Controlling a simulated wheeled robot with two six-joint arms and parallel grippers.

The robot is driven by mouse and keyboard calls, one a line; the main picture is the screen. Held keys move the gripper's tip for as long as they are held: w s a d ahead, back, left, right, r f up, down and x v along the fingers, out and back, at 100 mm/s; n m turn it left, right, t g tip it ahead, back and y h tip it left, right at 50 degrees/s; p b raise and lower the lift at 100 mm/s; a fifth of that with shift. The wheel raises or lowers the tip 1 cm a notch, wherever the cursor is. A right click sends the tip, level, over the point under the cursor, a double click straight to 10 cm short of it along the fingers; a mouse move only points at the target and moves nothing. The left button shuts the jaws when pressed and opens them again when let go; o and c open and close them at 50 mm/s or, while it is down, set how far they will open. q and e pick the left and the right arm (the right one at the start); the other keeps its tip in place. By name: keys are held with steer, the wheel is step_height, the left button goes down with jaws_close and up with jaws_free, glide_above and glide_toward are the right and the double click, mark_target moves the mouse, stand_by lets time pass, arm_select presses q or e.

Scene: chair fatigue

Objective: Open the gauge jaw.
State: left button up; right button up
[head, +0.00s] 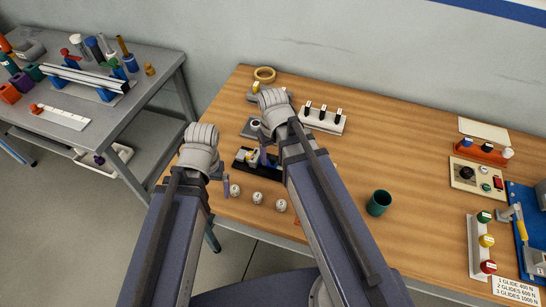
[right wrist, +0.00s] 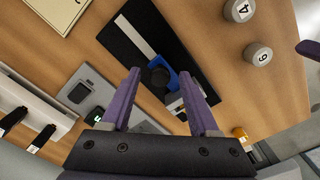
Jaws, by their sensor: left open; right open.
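The gauge, a black base with a pale steel bar and a blue block with a dark round part, lies on the wooden table. In the head view its base (head: 240,163) is partly hidden by my right arm. In the right wrist view the blue block (right wrist: 181,93) is beyond and between the fingers of my right gripper (right wrist: 160,72), which is open and empty. In the head view the right gripper (head: 265,158) is over the gauge. My left gripper (head: 226,186) is open at the gauge's near left side; one finger shows in the right wrist view (right wrist: 309,48).
Several numbered grey weights (head: 257,198) stand nearest the gauge. A small grey device with a screen (right wrist: 85,88) lies beside it. A white block with black clips (head: 323,119) stands behind, and a green cup (head: 378,203) stands right. The table between cup and clip block is clear.

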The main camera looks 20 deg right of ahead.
jaws_close()
stand_by(0.4)
stand_by(0.9)
